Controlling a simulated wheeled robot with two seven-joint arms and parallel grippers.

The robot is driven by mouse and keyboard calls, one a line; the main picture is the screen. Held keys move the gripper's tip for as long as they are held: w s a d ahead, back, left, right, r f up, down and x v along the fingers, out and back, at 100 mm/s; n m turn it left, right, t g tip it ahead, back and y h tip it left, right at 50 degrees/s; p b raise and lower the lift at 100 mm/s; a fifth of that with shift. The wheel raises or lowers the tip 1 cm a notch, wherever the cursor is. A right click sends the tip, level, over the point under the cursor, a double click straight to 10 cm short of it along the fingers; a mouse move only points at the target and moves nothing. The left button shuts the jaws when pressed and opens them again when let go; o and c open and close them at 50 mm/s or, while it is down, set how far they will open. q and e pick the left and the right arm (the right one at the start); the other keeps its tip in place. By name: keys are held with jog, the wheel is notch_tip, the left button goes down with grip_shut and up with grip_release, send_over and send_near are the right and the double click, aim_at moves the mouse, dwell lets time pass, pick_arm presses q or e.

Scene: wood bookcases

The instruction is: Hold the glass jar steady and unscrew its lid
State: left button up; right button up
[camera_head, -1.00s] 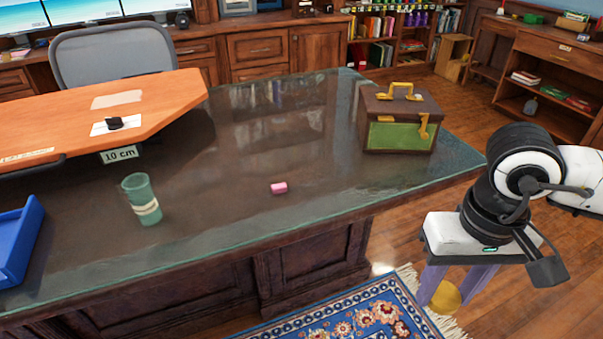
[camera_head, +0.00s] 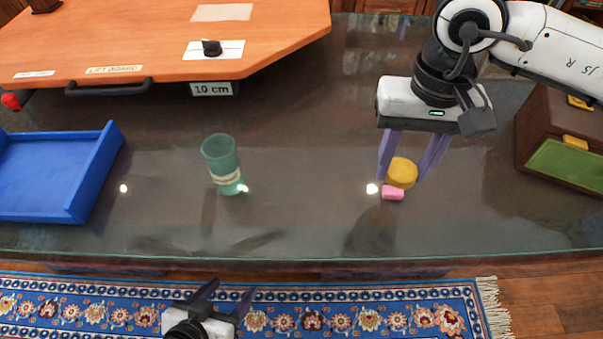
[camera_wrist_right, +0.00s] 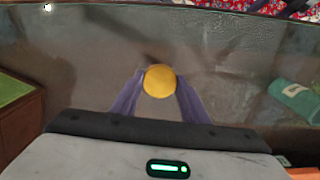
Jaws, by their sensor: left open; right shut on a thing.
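The green glass jar (camera_head: 222,160) with a pale band stands upright on the dark desk, left of the middle, its top uncovered. It also shows at the right of the right wrist view (camera_wrist_right: 296,100). The round yellow lid (camera_head: 402,172) is apart from the jar, between the purple fingers of my right gripper (camera_head: 404,172). The right wrist view shows the lid (camera_wrist_right: 160,81) gripped at its sides. My right gripper is shut on it over the desk, right of the jar. My left gripper (camera_head: 229,290) is open and empty over the rug, in front of the desk edge.
A pink block (camera_head: 392,193) shows just below the lid. A blue tray (camera_head: 45,175) lies at the left. A raised orange lift board (camera_head: 150,50) stands behind the jar. A brown and green box (camera_head: 565,150) is at the right. Desk between jar and lid is clear.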

jog(key=w+a+r+m, duration=0.1)
jog(key=w+a+r, duration=0.1)
jog(key=a, duration=0.5)
jog(key=m, duration=0.2)
send_over(301, 187)
notch_tip(301, 187, down, 4)
jog(key=shift+r+b, duration=0.2)
jog(key=shift+b, duration=0.25)
notch_tip(301, 187, down, 4)
jog(key=shift+f, duration=0.2)
jog(key=shift+f, duration=0.2)
jog(key=o, duration=1.2)
jog(key=shift+c, duration=0.2)
